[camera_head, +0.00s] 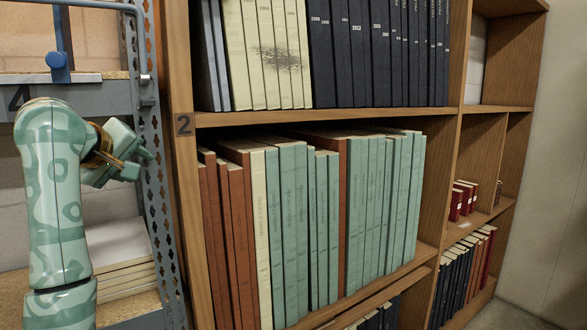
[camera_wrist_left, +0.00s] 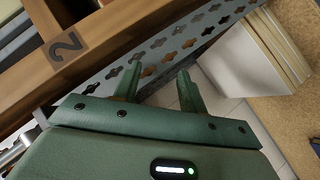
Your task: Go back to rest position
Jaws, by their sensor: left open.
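My left gripper (camera_head: 135,150) shows at the left of the head view, at the end of my patterned green arm, in front of the perforated metal upright of the rack. In the left wrist view my left gripper (camera_wrist_left: 158,88) has its two fingers apart, with nothing between them. Behind the fingers are the perforated upright (camera_wrist_left: 190,42) and some tiled floor. My right gripper is in neither view.
A wooden bookcase (camera_head: 185,200) marked "2" stands just right of my left gripper, holding rows of green, brown and dark volumes (camera_head: 290,230). A metal rack (camera_head: 90,100) with stacked pale boards (camera_head: 120,265) is at the left. Bare wall and floor lie at the far right.

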